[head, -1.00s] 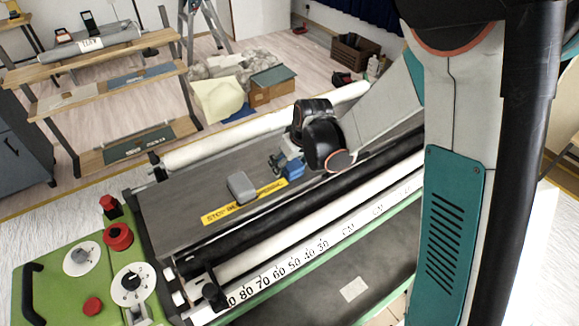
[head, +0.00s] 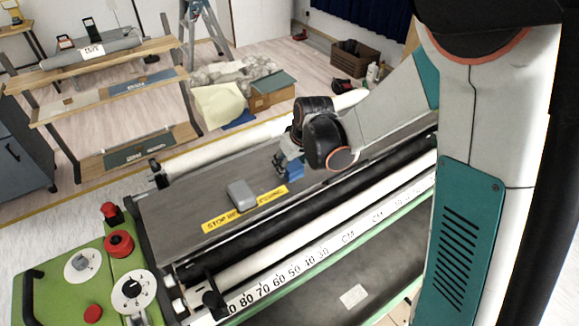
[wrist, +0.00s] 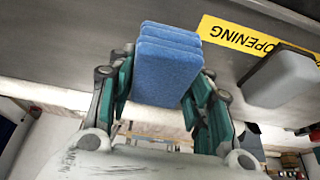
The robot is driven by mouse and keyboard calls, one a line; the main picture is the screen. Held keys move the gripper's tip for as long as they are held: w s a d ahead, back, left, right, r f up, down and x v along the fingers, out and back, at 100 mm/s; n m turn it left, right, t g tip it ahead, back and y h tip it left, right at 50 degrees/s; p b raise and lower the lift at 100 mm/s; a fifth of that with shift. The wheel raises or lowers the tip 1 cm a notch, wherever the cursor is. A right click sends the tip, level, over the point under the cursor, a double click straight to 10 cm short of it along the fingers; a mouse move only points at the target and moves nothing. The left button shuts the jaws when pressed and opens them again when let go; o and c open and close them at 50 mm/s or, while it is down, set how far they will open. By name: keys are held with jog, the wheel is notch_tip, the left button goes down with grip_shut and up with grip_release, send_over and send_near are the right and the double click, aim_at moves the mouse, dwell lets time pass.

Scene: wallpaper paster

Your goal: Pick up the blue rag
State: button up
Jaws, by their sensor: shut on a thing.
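The blue rag (wrist: 167,65) is a folded, layered block between the fingers of my gripper (wrist: 168,80) in the wrist view. My gripper is shut on it, with green-sided fingers on both sides. In the head view the blue rag (head: 293,170) shows under my gripper (head: 284,163), at the right end of the yellow label. It looks slightly above the grey machine top, but the exact gap cannot be told. My black and white wrist links hide part of the gripper there.
A grey block (head: 241,194) sits beside the yellow label (head: 218,220) on the machine top (head: 185,215); both also show in the wrist view. White and black rollers run along the front. A green control panel (head: 60,265) with red buttons stands at left.

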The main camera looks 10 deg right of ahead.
notch_tip(320, 180, up, 17)
jog(key=p, duration=0.4)
jog(key=shift+r, duration=0.15)
jog(key=shift+o, duration=0.4)
